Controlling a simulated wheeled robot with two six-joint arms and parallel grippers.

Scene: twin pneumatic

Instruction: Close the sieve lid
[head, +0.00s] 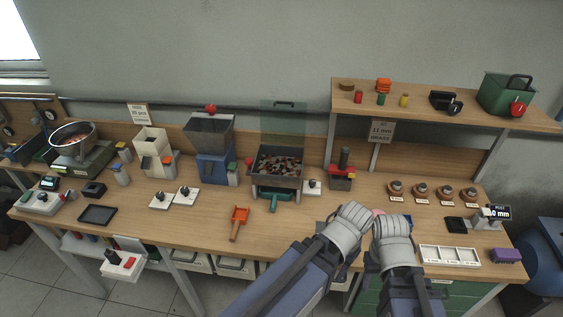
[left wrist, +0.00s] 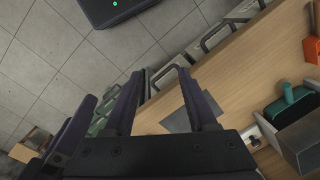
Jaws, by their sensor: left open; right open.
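The sieve (head: 277,183) is a grey box on the bench, filled with mixed brown and grey pieces. Its translucent green lid (head: 284,118) stands upright at the back, open, with a dark handle on top. A teal tray (head: 274,202) sticks out below the front. In the left wrist view, the sieve's grey corner (left wrist: 303,145) shows at lower right. My left gripper (left wrist: 163,92) is open and empty over the bench's front edge. My right gripper (head: 391,222) is right of the sieve, apart from it; its fingers are mostly hidden behind the wrist.
An orange scoop (head: 238,222) lies left of the sieve. A blue-grey hopper machine (head: 212,165) stands left of it, and a red-and-black press (head: 342,172) stands right. A raised shelf (head: 430,109) covers the right rear. A white compartment tray (head: 449,256) lies at the front right.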

